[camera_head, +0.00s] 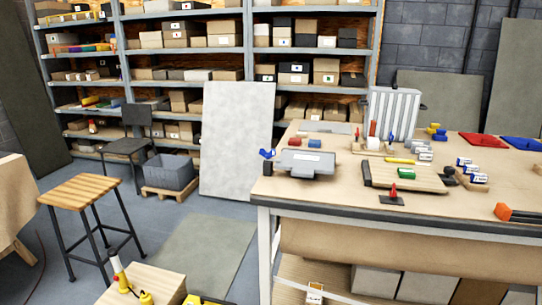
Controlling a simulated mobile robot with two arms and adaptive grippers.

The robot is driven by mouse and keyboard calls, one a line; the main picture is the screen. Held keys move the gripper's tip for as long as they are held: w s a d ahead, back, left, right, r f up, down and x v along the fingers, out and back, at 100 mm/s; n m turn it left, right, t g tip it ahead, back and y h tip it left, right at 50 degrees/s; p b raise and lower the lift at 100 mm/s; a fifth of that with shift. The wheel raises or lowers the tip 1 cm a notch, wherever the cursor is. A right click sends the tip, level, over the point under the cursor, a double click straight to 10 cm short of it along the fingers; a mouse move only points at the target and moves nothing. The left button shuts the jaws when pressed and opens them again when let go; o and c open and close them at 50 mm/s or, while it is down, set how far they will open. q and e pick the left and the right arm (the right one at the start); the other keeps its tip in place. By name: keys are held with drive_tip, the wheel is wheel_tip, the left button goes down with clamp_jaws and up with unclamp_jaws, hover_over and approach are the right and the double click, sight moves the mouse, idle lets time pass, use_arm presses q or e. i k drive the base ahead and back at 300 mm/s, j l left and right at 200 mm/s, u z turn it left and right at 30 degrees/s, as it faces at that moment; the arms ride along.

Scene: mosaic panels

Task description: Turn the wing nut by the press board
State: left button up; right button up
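A light wooden board (376,175) with dark edges lies on the workbench and looks like the press board. A green block (406,173) and a yellow piece (399,161) are at it. A small red upright piece on a black base (392,198) stands in front of the board, near the bench's front edge. A blue winged piece (266,154) shows at the left end of a grey device (307,162). I cannot tell for sure which of these small pieces is the wing nut. Neither of my grippers is in view.
The workbench (330,193) also carries white-and-blue cylinders (465,163), a grey ribbed panel (393,112), red and blue trays (483,140) and an orange-and-black tool (510,213). A stool (82,190) and grey bin (171,172) stand left. Shelves (190,50) line the back.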

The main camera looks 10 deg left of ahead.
sight(263, 151)
drive_tip(key=i+u, duration=0.15)
drive_tip(key=u, duration=0.2)
drive_tip(key=i+l+u, duration=0.15)
drive_tip(key=u, duration=0.15)
drive_tip(key=i+l+u, duration=0.15)
drive_tip(key=u, duration=0.2)
